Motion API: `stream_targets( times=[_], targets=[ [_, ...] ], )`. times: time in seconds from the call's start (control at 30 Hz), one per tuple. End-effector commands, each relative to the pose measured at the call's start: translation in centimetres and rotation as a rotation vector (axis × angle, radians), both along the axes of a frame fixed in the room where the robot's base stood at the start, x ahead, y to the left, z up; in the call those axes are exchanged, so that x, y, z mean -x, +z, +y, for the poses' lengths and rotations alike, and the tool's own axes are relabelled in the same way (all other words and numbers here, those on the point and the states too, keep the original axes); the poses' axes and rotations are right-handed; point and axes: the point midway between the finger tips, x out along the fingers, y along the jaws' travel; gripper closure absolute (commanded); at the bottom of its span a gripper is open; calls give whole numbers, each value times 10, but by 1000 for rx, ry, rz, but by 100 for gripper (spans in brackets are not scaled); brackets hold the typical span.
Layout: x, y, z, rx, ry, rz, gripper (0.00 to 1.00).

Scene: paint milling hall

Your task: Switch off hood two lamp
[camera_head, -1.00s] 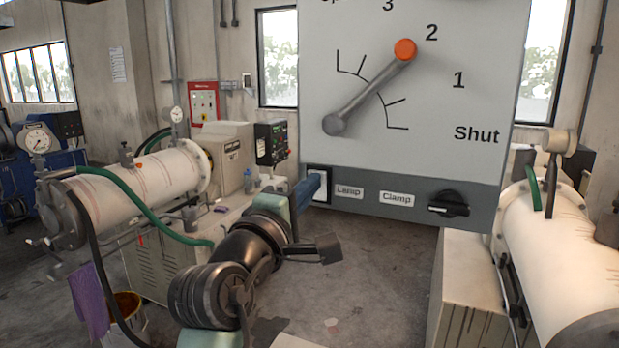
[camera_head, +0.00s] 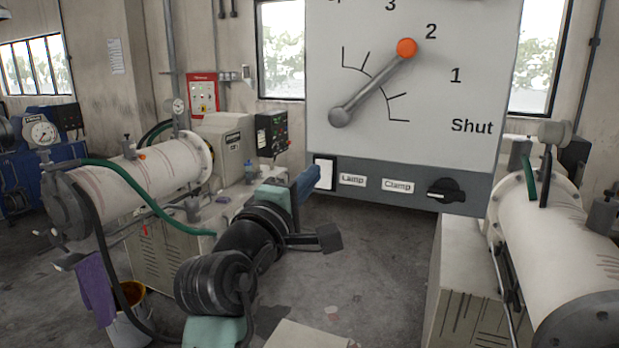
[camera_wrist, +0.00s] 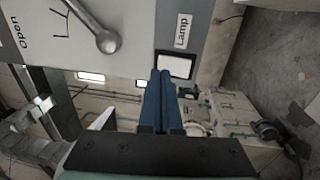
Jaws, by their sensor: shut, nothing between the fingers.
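The hood's control panel (camera_head: 455,140) hangs at the upper right in the head view, with a grey strip along its bottom. A white rocker switch (camera_head: 324,173) sits at the strip's left end, beside the label "Lamp" (camera_head: 352,180). In the wrist view the switch (camera_wrist: 175,66) shows in a dark frame next to its label (camera_wrist: 183,31). My gripper (camera_head: 312,178), with blue fingers, is shut and empty just left of the switch. In the wrist view the fingertips (camera_wrist: 161,73) lie beside the switch's edge; I cannot tell whether they touch it.
On the panel are a lever with an orange knob (camera_head: 406,48), set near 2, a "Clamp" label (camera_head: 397,186) and a black rotary knob (camera_head: 446,190). White mills stand at left (camera_head: 140,180) and right (camera_head: 560,235). A bucket (camera_head: 130,315) stands on the floor.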

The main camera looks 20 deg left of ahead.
Motion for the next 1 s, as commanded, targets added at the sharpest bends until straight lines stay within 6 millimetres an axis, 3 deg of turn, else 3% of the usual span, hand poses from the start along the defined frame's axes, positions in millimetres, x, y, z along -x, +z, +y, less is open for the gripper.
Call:
stream_targets(
  times=[0.3,0.5,1.0],
  targets=[
    [62,4,2,-2,1,-4,100],
    [90,10,3,-2,0,-3,100],
    [99,13,3,0,0,0,100]
  ],
)
